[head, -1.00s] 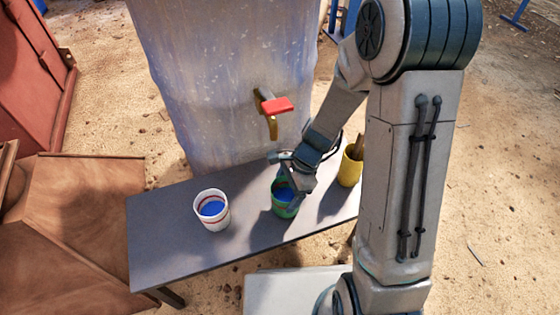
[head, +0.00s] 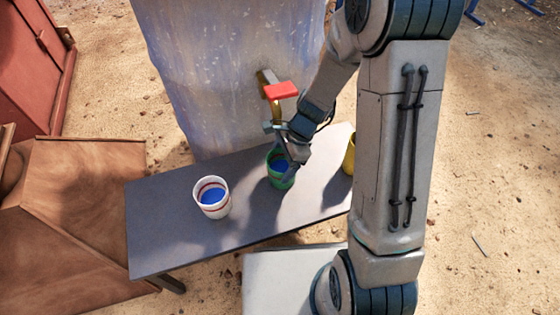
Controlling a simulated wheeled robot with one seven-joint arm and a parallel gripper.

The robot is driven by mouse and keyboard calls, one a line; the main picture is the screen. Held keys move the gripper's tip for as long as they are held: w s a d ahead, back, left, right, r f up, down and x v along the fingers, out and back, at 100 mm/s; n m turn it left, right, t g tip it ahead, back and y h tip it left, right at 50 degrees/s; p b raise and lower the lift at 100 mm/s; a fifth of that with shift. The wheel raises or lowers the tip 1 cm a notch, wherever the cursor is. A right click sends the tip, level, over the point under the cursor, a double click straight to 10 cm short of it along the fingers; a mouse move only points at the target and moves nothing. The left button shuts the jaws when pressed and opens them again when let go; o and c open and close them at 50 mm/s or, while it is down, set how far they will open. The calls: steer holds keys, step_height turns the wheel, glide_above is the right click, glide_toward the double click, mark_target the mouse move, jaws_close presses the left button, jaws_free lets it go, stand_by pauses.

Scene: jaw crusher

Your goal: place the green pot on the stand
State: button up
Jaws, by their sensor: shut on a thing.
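The green pot (head: 275,180) has blue contents. It is upright at the middle of the long grey bench, below and in front of the tap. My gripper (head: 289,164) reaches down from the upper right and is shut on the pot's rim. The fingers partly cover the pot. I cannot tell whether its base touches the bench or hangs just above it. The grey bench (head: 165,235) is the only stand-like surface I can make out.
A white pot (head: 213,207) with blue contents stands left on the bench. A yellow pot (head: 349,160) at the right end is partly hidden by my arm. A tap with a red handle (head: 282,90) projects from the large tank (head: 205,75). Brown wooden pieces (head: 80,220) lie left.

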steer(key=shift+f, duration=0.2)
steer(key=o, duration=1.2)
steer(key=shift+r, duration=0.1)
steer(key=shift+p+v, duration=2)
steer(key=shift+v, duration=1.85)
steer(key=shift+a, duration=0.1)
